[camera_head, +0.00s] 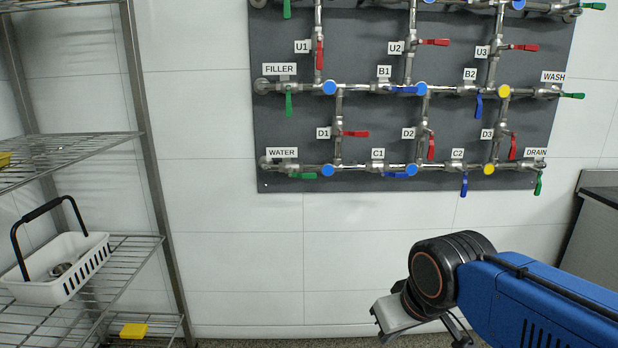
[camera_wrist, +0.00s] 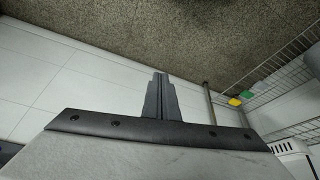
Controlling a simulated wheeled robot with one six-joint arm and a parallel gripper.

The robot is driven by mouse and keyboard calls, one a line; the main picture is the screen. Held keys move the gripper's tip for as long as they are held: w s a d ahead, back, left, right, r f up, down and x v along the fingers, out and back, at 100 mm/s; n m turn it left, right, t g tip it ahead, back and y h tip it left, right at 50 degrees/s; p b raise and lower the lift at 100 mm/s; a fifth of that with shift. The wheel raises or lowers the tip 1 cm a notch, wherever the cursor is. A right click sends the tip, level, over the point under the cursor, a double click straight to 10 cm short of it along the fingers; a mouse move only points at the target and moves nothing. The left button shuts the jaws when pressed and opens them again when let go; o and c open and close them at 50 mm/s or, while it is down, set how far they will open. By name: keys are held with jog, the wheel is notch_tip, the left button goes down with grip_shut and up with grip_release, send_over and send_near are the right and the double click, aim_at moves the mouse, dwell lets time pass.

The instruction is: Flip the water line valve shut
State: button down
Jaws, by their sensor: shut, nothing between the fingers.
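The WATER label (camera_head: 282,153) is at the lower left of the dark pipe panel in the head view. The water valve's green lever (camera_head: 303,175) lies just below and to the right of it, roughly horizontal and along the bottom pipe. My gripper is low in front of the wall, below and right of the lever and well apart from it; its fingers are only partly visible in the head view. In the wrist view my gripper (camera_wrist: 160,80) is shut and empty, with floor and wall beyond. The wrist view does not show the valve.
The panel (camera_head: 380,60) carries other red, blue and green levers, including the blue C1 lever (camera_head: 395,176) on the same pipe. A wire shelf (camera_head: 130,262) with a white basket (camera_head: 75,285) stands left. A counter (camera_head: 603,195) is at right. The wall below the panel is clear.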

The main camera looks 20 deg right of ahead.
jog(key=w+a+r+m+t+h, duration=0.1)
jog(key=w+a+r+t, duration=0.1)
jog(key=w+r, duration=1.3)
jog(key=w+a+r+m+t+h, duration=0.1)
jog(key=w+r+m+h, duration=0.1)
jog(key=w+r, duration=1.3)
jog(key=w, duration=1)
jog(key=shift+a+t, duration=0.35)
jog(key=shift+t, duration=0.05)
jog(key=shift+w, duration=0.2)
send_over(309, 176)
jog(key=s, duration=0.2)
notch_tip(309, 176, down, 10)
jog(key=shift+w+a+f, duration=0.1)
jog(key=shift+w+f, duration=0.1)
jog(key=shift+f, duration=0.3)
